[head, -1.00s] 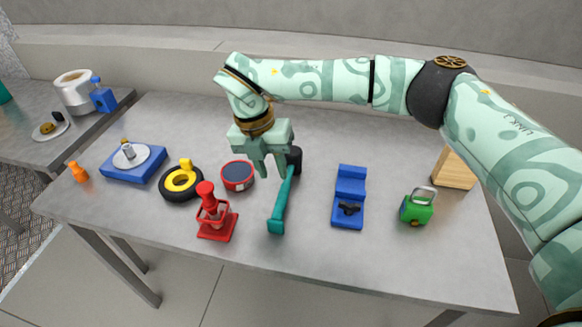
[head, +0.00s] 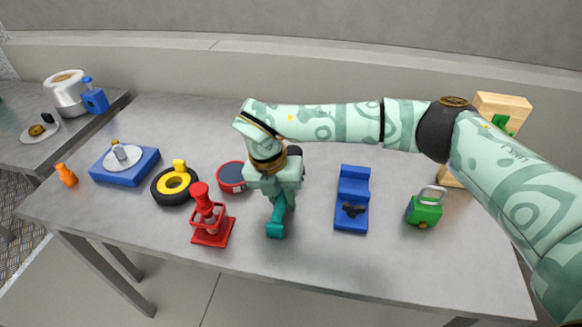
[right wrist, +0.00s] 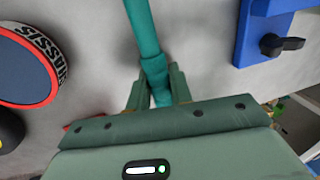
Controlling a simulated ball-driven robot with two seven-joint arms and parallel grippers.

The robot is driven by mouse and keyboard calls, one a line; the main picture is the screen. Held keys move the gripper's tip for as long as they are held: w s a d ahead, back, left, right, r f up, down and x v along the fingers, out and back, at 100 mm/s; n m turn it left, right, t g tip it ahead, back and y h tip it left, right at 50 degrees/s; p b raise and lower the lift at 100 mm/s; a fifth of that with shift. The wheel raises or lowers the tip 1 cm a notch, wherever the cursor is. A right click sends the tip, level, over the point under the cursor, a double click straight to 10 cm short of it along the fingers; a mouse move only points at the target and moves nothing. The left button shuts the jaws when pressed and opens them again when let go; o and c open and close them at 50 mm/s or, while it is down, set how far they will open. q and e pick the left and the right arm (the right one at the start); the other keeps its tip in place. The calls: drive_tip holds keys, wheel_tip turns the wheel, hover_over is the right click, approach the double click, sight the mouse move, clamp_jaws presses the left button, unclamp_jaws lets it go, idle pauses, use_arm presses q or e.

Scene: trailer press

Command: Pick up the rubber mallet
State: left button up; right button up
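The rubber mallet lies on the grey table with its teal handle (head: 276,226) toward the front edge and its black head (head: 294,153) at the back, partly hidden behind my arm. My right gripper (head: 279,204) is down over the handle. In the right wrist view the handle (right wrist: 143,28) runs between the two fingers of my right gripper (right wrist: 159,88), one on each side. The fingers are very close to the handle, but whether they press on it is not clear. My left gripper is not in view.
A red stand (head: 211,224) and a red-rimmed dark disc (head: 232,176) are left of the mallet. A blue block (head: 352,202) and a green padlock-like object (head: 425,207) are right of it. A black-and-yellow tyre (head: 174,187) is farther left. Bare table lies between mallet and blue block.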

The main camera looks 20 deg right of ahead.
clamp_jaws()
drive_tip(key=shift+r, duration=0.1)
